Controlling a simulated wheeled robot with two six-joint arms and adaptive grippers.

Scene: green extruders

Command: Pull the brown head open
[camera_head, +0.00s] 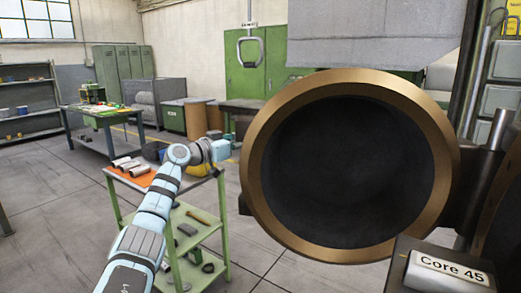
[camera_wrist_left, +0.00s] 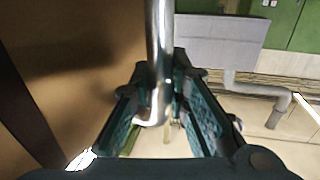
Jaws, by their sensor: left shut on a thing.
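The brown head (camera_head: 256,165) is a large bronze-brown ring around a dark round opening, in the middle right of the head view. Its brown surface (camera_wrist_left: 75,45) fills the left of the left wrist view. A shiny metal handle (camera_wrist_left: 159,35) comes down from the top of that view, with a hooked lower end. My left gripper (camera_wrist_left: 163,85) is shut around this handle, with a finger on each side. In the head view my left gripper (camera_head: 221,150) is small, just left of the ring; its fingertips are unclear there. My right gripper is not in view.
A machine part labelled "Core 45" (camera_head: 447,268) sits at lower right. A green workbench (camera_head: 105,115) and lockers (camera_head: 124,68) stand farther back. Open floor (camera_head: 50,195) lies at left.

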